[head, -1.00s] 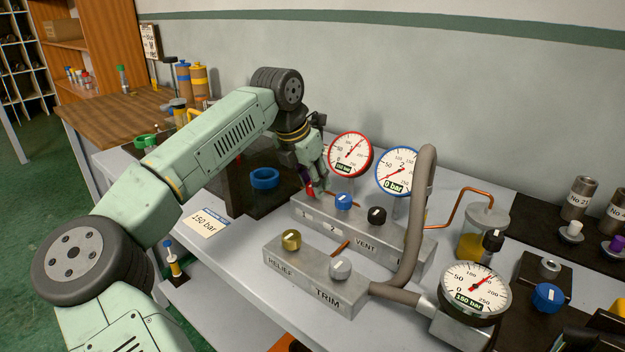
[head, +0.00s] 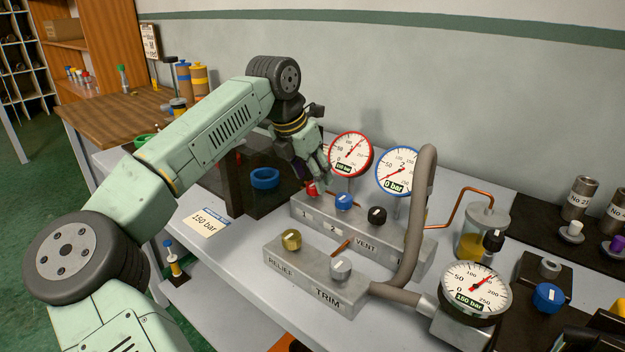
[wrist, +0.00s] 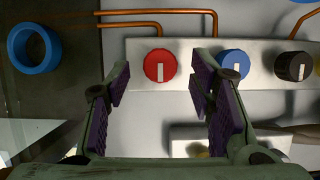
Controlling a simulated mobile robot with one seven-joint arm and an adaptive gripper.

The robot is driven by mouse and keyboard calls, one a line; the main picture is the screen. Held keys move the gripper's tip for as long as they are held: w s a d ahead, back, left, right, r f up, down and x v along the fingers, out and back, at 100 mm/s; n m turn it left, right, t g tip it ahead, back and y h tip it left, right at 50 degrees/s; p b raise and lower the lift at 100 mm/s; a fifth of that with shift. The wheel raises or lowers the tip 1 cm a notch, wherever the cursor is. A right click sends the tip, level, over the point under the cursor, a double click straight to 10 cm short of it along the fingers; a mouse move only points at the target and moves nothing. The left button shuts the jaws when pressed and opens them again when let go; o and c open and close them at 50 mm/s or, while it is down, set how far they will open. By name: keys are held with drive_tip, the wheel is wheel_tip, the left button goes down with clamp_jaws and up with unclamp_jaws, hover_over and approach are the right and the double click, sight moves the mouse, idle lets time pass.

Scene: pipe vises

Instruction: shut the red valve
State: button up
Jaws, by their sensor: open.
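The red valve (head: 311,188) is a round knob at the left end of the upper grey manifold block (head: 385,250). In the wrist view the red valve (wrist: 160,66) shows whole, its white mark upright in the picture, like the marks on the blue knob (wrist: 234,64) and black knob (wrist: 294,66). My gripper (head: 318,174) is open just above the red valve in the head view. In the wrist view its purple-padded fingers stand left and right of the red valve, with visible gaps. I cannot tell how far above it the tips are.
A red-rimmed gauge (head: 351,155) and a blue-rimmed gauge (head: 398,172), reading 0 bar, stand behind the block. A thick grey hose (head: 416,225) rises at right. A lower block (head: 315,281) with brass and grey knobs sits in front. A blue ring (head: 265,178) lies left.

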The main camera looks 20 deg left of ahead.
drive_tip(key=v, duration=1)
drive_tip(key=shift+d, duration=0.1)
